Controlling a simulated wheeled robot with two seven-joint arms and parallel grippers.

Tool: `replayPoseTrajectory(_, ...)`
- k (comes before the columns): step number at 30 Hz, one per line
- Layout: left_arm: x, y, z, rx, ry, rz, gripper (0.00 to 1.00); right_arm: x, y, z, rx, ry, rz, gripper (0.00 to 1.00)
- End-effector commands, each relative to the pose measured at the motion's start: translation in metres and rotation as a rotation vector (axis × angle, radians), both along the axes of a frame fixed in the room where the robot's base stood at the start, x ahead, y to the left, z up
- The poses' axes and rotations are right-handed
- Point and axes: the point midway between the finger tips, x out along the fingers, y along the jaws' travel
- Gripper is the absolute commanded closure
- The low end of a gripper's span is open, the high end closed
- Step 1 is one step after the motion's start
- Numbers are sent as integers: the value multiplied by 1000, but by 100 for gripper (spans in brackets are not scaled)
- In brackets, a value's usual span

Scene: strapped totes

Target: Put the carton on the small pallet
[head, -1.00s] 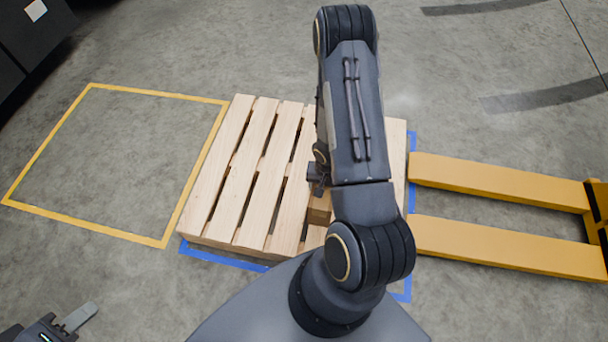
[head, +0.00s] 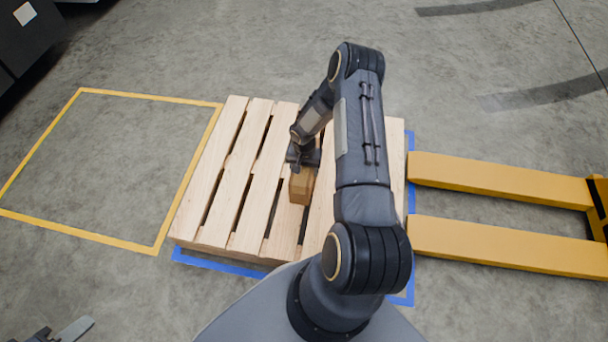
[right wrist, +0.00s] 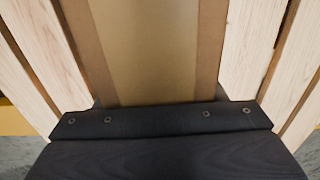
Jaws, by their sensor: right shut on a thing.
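The carton (head: 301,187) is a small brown box on or just above the slats of the small wooden pallet (head: 225,190), near its middle. I cannot tell if it touches the slats. My right gripper (head: 303,162) is shut on the carton from above; the arm partly hides the pallet's right side. In the right wrist view the carton (right wrist: 157,50) fills the middle, with pallet slats (right wrist: 250,45) on both sides. My left gripper (head: 75,330) shows only in part at the bottom left, away from the pallet, with one finger visible.
Blue tape (head: 225,264) borders the pallet on the floor. Yellow pallet-jack forks (head: 500,180) lie close to its right side. A yellow taped square (head: 100,165) to the left is empty. A dark object (head: 30,40) stands at the top left.

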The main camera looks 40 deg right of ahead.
Motion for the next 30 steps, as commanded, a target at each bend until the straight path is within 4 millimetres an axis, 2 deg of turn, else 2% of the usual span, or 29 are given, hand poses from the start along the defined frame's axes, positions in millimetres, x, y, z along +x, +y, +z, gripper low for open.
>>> replayPoseTrajectory(8,0,0,-20,0,0,0,64,4,-2,-34,0,-1,-1,91)
replayPoseTrajectory(20,0,0,-22,0,0,0,64,4,-2,-37,-1,-2,-1,91)
replayPoseTrajectory(21,0,0,-23,0,0,0,64,3,-1,-38,0,0,-1,35)
replayPoseTrajectory(26,0,0,-21,0,0,0,64,3,-1,-38,0,0,-1,15)
replayPoseTrajectory(30,0,0,-21,0,0,0,64,3,-1,-37,0,0,-1,15)
